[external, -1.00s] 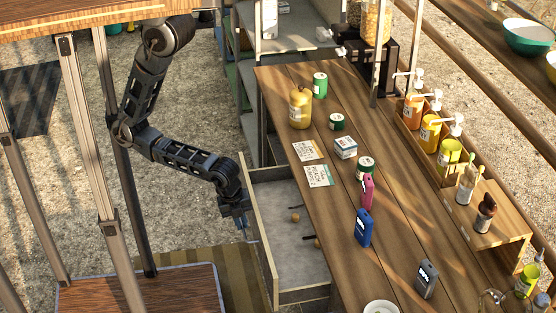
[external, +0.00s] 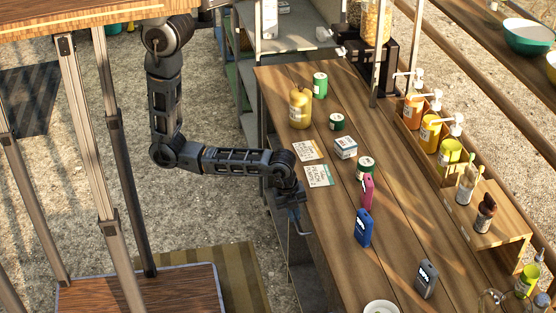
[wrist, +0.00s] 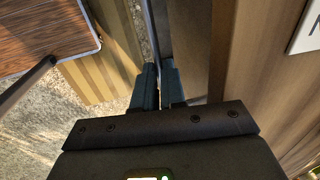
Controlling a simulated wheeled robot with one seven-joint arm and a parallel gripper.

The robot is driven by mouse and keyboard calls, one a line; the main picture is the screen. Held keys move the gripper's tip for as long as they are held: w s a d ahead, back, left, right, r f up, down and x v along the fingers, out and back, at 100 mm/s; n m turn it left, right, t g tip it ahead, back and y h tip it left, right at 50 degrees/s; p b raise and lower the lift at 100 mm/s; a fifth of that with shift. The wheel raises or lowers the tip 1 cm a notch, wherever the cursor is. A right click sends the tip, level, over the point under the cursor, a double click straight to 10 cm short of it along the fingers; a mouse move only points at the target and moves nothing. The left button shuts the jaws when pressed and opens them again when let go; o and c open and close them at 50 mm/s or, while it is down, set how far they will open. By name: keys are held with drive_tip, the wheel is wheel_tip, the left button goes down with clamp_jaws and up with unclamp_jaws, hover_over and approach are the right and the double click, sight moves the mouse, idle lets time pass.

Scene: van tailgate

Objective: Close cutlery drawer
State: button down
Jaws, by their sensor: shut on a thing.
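The cutlery drawer is pushed in under the wooden counter, and its inside no longer shows in the external view. Its front panel shows as a narrow grey strip (wrist: 160,28) beside the counter edge in the wrist view. My gripper (external: 299,222) is at the counter's left edge, at the drawer front. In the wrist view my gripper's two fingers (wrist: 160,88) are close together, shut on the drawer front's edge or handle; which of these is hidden. Any small gap between drawer and cabinet is too small to tell.
The counter (external: 345,210) holds a blue bottle (external: 363,229), a pink bottle (external: 367,190), cards (external: 318,176) and several jars near my gripper. A wooden step (external: 140,292) and a striped mat (external: 236,275) lie at lower left.

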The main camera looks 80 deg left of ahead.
drive_tip(key=shift+w, duration=0.3)
drive_tip(key=c, duration=1.2)
unclamp_jaws()
wheel_tip(320, 180, up, 8)
drive_tip(key=s, duration=0.1)
drive_tip(key=shift+s+f, duration=0.2)
drive_tip(key=shift+s, duration=0.05)
